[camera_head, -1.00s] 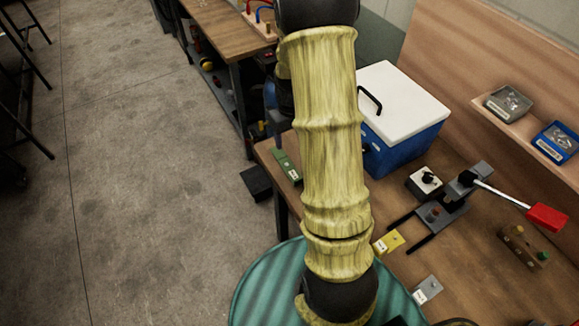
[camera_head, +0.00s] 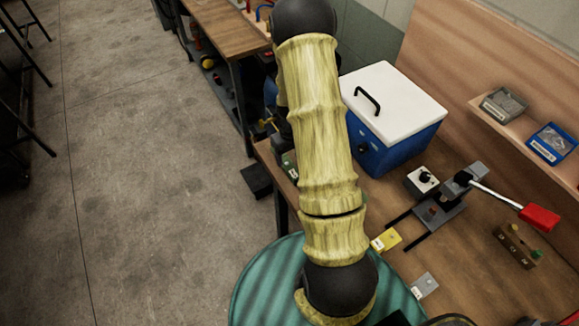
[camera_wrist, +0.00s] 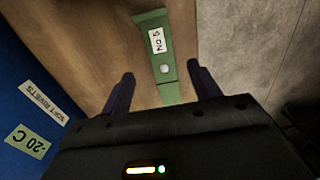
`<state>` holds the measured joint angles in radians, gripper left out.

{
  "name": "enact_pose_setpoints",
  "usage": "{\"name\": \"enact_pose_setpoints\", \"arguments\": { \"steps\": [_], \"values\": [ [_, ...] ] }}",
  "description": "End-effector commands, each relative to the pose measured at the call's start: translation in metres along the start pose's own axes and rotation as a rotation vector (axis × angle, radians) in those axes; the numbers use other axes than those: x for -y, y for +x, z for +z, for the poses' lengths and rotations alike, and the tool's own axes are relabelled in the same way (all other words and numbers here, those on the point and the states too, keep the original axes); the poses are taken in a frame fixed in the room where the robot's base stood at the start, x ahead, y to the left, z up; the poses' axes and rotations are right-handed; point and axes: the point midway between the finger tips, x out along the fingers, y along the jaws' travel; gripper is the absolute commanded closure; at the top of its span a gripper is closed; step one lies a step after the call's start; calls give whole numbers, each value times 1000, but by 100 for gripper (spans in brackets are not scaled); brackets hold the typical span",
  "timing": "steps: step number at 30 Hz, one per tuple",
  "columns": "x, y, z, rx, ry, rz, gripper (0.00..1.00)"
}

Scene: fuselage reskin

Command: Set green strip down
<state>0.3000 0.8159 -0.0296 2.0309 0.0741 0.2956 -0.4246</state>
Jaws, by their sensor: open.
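The green strip (camera_wrist: 152,40), with a white "No 5" label and a round pale spot, lies on the wooden bench top close to its edge in the wrist view. In the head view only a bit of the green strip (camera_head: 289,166) shows beside my arm; the rest is hidden. My gripper (camera_wrist: 160,76) is open, its two dark fingers apart on either side of the strip's near end. I see no contact between the fingers and the strip.
A blue cooler (camera_head: 378,140) with a white lid stands to the right of my arm. A lever press (camera_head: 445,210), a yellow tag (camera_head: 386,240) and a grey tag (camera_head: 424,285) are on the bench. The floor (camera_head: 150,180) left of the bench is open.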

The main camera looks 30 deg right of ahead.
Motion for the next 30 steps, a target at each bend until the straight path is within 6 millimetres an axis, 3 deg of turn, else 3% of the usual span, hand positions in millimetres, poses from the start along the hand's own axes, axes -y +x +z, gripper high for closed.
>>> {"name": "enact_pose_setpoints", "arguments": {
  "steps": [18, 30],
  "values": [
    [2, 50, -1, 1, 0, -1, 38],
    [1, 52, 0, 0, 3, 0, 38]
  ]
}}
